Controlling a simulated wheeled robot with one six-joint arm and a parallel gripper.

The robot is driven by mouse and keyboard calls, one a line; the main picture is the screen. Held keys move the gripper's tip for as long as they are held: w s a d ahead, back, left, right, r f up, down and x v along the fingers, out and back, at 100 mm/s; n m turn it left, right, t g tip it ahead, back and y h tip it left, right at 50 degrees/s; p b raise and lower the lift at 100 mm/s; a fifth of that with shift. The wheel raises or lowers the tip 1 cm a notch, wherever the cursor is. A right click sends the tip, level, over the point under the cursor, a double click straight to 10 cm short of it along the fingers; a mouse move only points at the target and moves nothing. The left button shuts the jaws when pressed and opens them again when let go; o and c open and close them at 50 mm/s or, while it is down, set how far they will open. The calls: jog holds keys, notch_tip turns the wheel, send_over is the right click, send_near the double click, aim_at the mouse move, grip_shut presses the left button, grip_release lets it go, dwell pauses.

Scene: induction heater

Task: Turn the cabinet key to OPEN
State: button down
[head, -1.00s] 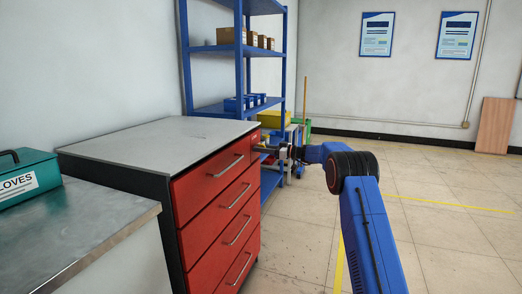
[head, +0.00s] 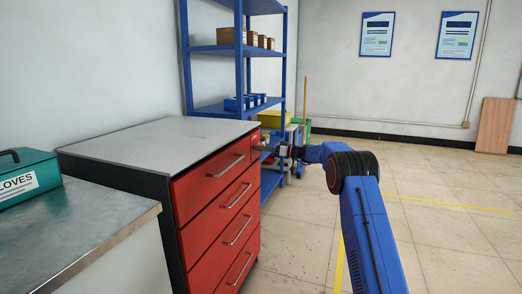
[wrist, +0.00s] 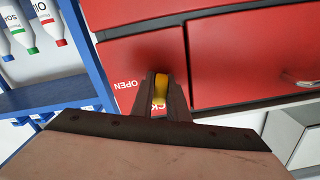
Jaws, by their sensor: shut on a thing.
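The red cabinet (head: 215,205) stands left of centre in the head view, with my gripper (head: 264,148) at the far upper end of its front. In the wrist view, my gripper (wrist: 160,92) is shut on the yellow key (wrist: 160,86), which shows between the two dark fingers against a small red panel. A white OPEN label (wrist: 128,84) reads upside down just left of the fingers. Another white label (wrist: 159,106) behind the fingers is partly hidden; only letters like "CK" show. The key's shaft and lock are hidden.
A blue shelf rack (head: 240,65) with boxes and bins stands just beyond the cabinet; it shows at the left of the wrist view with bottles. A metal bench with a teal GLOVES box (head: 25,178) is at near left. The tiled floor at right is clear.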

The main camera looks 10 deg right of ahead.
jog(key=m, duration=1.4)
jog(key=shift+d, duration=0.1)
dwell(0.4)
jog(key=c, duration=1.8)
grip_release()
jog(key=shift+o, duration=0.2)
jog(key=v, duration=1.7)
jog(key=shift+s+d, duration=0.15)
jog(key=shift+d, duration=0.05)
